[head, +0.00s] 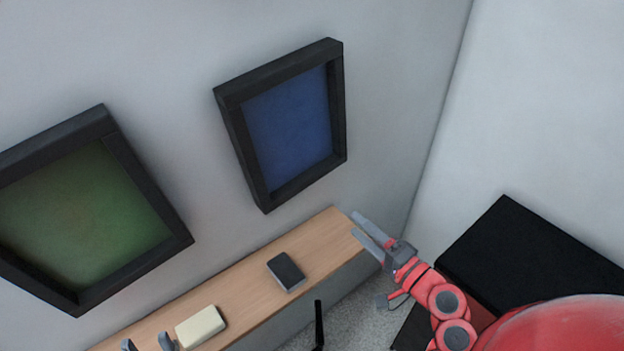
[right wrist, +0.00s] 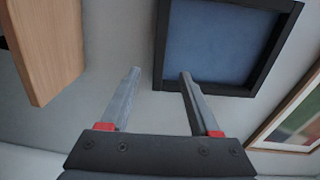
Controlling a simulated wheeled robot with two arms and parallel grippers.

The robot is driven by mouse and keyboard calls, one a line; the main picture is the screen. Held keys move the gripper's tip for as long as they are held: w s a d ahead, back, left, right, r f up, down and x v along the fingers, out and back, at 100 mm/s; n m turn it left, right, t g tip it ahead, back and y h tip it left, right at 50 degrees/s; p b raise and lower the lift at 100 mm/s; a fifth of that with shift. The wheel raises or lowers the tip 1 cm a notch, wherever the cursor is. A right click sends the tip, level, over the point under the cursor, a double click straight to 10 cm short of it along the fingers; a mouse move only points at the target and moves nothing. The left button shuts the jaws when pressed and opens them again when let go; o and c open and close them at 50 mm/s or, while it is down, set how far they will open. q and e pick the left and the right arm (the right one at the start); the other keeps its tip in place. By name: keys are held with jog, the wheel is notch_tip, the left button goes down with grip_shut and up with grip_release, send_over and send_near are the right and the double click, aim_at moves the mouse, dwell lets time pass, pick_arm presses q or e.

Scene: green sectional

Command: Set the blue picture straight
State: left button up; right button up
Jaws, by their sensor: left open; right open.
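The blue picture (head: 290,125) hangs on the wall in a thick black frame. It looks slanted in the head view, but that view is itself steep, so I cannot tell how far it is tilted. My right gripper (head: 362,228) is open and empty, below and to the right of the picture's lower right corner. In the right wrist view its two fingers (right wrist: 160,75) are apart, and the blue picture (right wrist: 215,45) is just beyond the right fingertip; I cannot tell whether they touch. My left gripper (head: 147,344) is open at the bottom edge of the head view, with only its fingertips showing.
A green picture (head: 80,215) in a black frame hangs to the left. A wooden shelf (head: 245,298) below bears a dark phone-like block (head: 286,271) and a cream block (head: 200,326). A black box-like piece (head: 530,255) stands right. A wood-framed colourful picture (right wrist: 292,120) shows in the wrist view.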

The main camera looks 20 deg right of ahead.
jog(key=p, duration=0.3)
send_near(308, 184)
jog(key=x, duration=0.9)
jog(key=shift+d+r, duration=0.1)
grip_shut()
dwell(0.9)
